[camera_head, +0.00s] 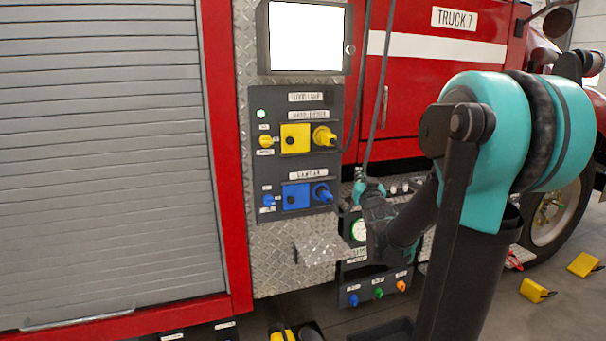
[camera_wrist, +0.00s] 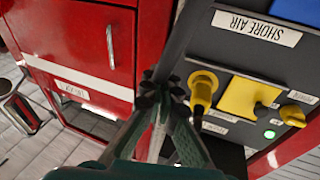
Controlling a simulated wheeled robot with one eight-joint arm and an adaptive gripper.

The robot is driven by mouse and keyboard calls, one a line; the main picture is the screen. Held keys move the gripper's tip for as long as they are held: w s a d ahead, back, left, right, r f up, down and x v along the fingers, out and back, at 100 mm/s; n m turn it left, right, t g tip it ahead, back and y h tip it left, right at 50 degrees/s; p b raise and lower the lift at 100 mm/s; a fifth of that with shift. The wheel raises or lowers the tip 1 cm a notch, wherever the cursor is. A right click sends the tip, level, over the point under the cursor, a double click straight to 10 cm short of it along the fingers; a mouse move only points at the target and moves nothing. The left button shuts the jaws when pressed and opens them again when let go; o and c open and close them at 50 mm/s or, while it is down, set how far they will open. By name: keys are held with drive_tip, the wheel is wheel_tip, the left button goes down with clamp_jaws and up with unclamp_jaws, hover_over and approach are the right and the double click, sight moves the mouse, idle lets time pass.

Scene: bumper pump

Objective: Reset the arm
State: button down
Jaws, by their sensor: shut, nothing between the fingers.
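My gripper (camera_wrist: 160,84) is shut with nothing between its fingers in the wrist view. Its dark fingertips stand in front of the truck's panel edge, to the left of the yellow plug (camera_wrist: 203,88). In the head view my teal and black arm reaches in from the right. Its wrist end is in front of the truck's side, right of the dark socket panel (camera_head: 294,152); the fingertips are hard to make out there. On that panel a yellow plug (camera_head: 323,136) sits at the yellow socket and a blue plug (camera_head: 322,193) at the blue socket. A green lamp (camera_head: 262,114) is lit.
A blank white screen (camera_head: 305,37) is above the panel. Dark cables (camera_head: 376,90) hang beside it. A diamond-plate ledge (camera_head: 322,250) juts out below, near a lower gauge panel (camera_head: 376,292). Yellow chocks (camera_head: 584,264) lie on the floor at right.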

drive_tip(key=s+a+f+n+g, duration=0.1)
drive_tip(key=s+f+g, duration=1.4)
drive_tip(key=s+f, duration=1.4)
drive_tip(key=s, duration=0.3)
drive_tip(key=shift+s+f, duration=0.3)
drive_tip(key=shift+s, duration=0.05)
